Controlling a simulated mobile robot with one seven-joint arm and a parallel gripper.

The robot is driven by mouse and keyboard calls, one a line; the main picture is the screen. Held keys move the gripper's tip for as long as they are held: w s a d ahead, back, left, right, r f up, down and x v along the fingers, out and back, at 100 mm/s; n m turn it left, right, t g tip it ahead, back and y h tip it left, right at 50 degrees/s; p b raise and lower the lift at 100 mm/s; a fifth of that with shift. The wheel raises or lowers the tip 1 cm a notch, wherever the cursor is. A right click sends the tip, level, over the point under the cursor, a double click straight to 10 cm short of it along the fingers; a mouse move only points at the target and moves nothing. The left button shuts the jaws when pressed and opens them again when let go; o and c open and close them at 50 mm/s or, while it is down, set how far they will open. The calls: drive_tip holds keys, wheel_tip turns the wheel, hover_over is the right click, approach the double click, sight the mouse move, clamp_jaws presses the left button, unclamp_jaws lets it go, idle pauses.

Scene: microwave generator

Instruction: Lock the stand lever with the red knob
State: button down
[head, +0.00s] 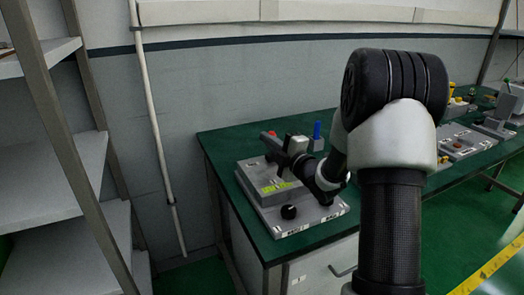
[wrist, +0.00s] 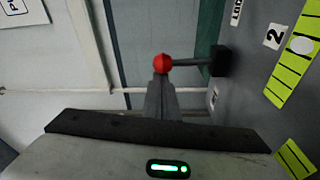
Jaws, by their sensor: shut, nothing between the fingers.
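The stand lever ends in a red knob (wrist: 162,63). In the wrist view its dark rod runs right to a black pivot block (wrist: 219,60) on the grey panel. The red knob also shows in the head view (head: 271,133), above the back left of the grey unit (head: 314,215). My gripper (wrist: 161,80) is shut and empty, its fingertips right at the knob in the picture. I cannot tell whether they touch it. In the head view my arm partly hides the unit.
The green table (head: 222,146) carries the unit, which has a black dial (head: 289,212) and yellow-green labels (wrist: 291,75). A blue upright part (head: 317,130) stands behind. Other devices (head: 460,140) stand at right. A grey shelf rack (head: 85,200) is at left.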

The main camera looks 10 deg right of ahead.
drive_tip(key=d+m, duration=0.1)
drive_tip(key=d+m+b, duration=0.1)
drive_tip(key=m, duration=0.1)
drive_tip(key=d+m+b, duration=0.1)
drive_tip(key=shift+w+d+r+m+t, duration=0.1)
drive_tip(key=shift+w+d+m+t, duration=0.2)
drive_tip(key=shift+m, duration=0.1)
drive_tip(key=shift+w+d+m+t+b, duration=0.15)
drive_tip(key=shift+d+m+b, duration=0.2)
drive_tip(key=shift+d+m, duration=0.35)
drive_tip(key=shift+w+d+m+t+b, duration=0.15)
drive_tip(key=shift+d+m+b, duration=0.2)
drive_tip(key=shift+m, duration=0.65)
drive_tip(key=shift+d+f+h, duration=0.1)
drive_tip(key=shift+f+h, duration=0.1)
drive_tip(key=shift+h, duration=0.2)
drive_tip(key=shift+s+f, duration=0.1)
drive_tip(key=shift+s, duration=0.05)
